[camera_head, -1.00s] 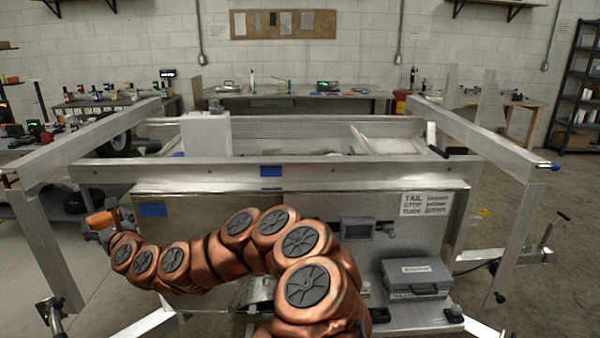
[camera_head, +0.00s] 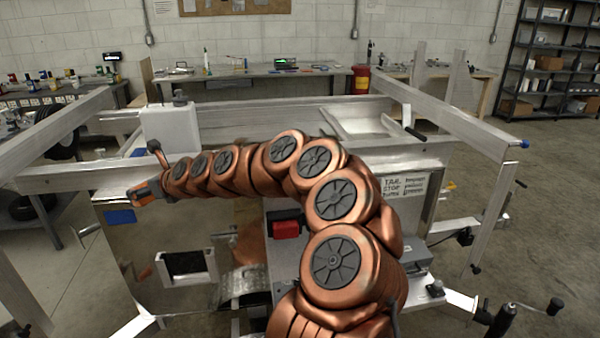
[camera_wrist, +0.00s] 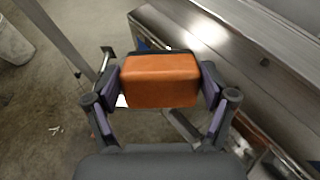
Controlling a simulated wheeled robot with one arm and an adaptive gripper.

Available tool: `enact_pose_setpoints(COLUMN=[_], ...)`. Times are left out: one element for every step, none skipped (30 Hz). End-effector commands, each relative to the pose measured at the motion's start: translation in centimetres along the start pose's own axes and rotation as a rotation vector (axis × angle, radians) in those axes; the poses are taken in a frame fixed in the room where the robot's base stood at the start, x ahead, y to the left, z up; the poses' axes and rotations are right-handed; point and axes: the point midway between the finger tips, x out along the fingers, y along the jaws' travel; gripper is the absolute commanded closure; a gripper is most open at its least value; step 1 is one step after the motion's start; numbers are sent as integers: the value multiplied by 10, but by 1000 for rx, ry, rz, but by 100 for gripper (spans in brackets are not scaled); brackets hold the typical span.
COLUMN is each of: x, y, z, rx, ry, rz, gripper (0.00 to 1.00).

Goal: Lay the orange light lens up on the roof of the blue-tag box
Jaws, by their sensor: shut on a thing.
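The orange light (camera_wrist: 160,80) is held between the two fingers of my gripper (camera_wrist: 161,84) in the wrist view. Its orange face shows to the wrist camera, with a dark edge along its far side. In the head view, my gripper (camera_head: 142,194) and the orange light (camera_head: 151,189) are at the left, by the upper left of the blue-tag box (camera_head: 170,232). The box is metallic, with a blue tag (camera_head: 120,217) on its front. Its roof is mostly hidden by my arm and the rail. In the wrist view a metal box surface (camera_wrist: 195,45) lies right of the light.
Aluminium trailer rails (camera_head: 455,128) frame the box on both sides. A white container (camera_head: 171,128) stands behind my gripper. A red light (camera_head: 286,229) sits right of the box front. Bare floor (camera_head: 60,260) lies at the left.

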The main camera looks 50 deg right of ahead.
Motion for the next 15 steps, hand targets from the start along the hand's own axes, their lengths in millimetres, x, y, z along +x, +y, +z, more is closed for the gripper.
enact_pose_setpoints(x=[-9, -14, -20, -25, -30, -38, -43, -49, -57, -63, -70, -80, -87, -95, -106], y=[-10, -12, -18, -22, -25, -30, -33, -36, -41, -45, -49, -54, -56, -60, -65], z=[2, 1, -1, -2, -2, -4, -6, -8, -10, -11, -13, -15, -18, -20, -22], rx=[-5, -10, -15, -18, -23, -29, -31, -35, -41, -44, -47, -54, -57, -60, -66], ry=[33, 58, 89, 113, 138, 171, 199, 225, 263, 288, 317, 354, 386, 415, 458], rz=[4, 14, 23, 29, 35, 42, 50, 56, 63, 66, 71, 74, 80, 82, 86], gripper=[59, 59, 59, 59, 59, 59, 59, 59, 59, 59, 59, 59, 59, 59, 59])
